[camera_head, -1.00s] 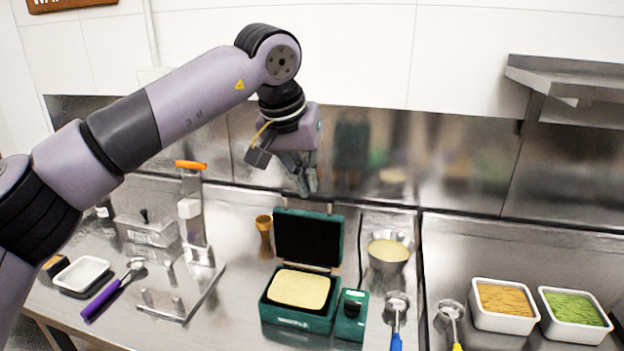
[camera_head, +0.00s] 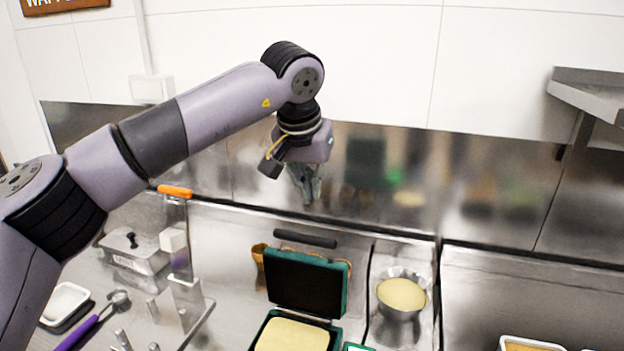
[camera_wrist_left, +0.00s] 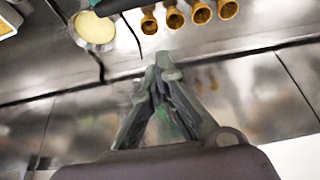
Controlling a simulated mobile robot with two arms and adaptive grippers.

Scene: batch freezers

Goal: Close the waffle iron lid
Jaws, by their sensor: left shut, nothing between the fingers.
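The waffle iron's lid (camera_head: 306,284) stands open and upright, dark inside with a green rim and a black handle bar (camera_head: 305,239) behind its top. The green base (camera_head: 262,328) below holds a pale yellow waffle or batter slab (camera_head: 292,337); its lower part is cut off by the picture edge. My left gripper (camera_head: 308,200) hangs above and behind the lid, near the steel back wall, apart from the lid. Its fingers are shut and empty, and their tips also meet in the left wrist view (camera_wrist_left: 161,66). My right gripper is not in view.
A metal bowl of batter (camera_head: 401,296) stands right of the iron. Gold cups (camera_wrist_left: 200,12) stand behind it, near the steel back wall (camera_head: 390,180). An orange-topped dispenser (camera_head: 175,191) and a lidded steel container (camera_head: 134,250) are at left. A steel shelf (camera_head: 590,95) juts out at right.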

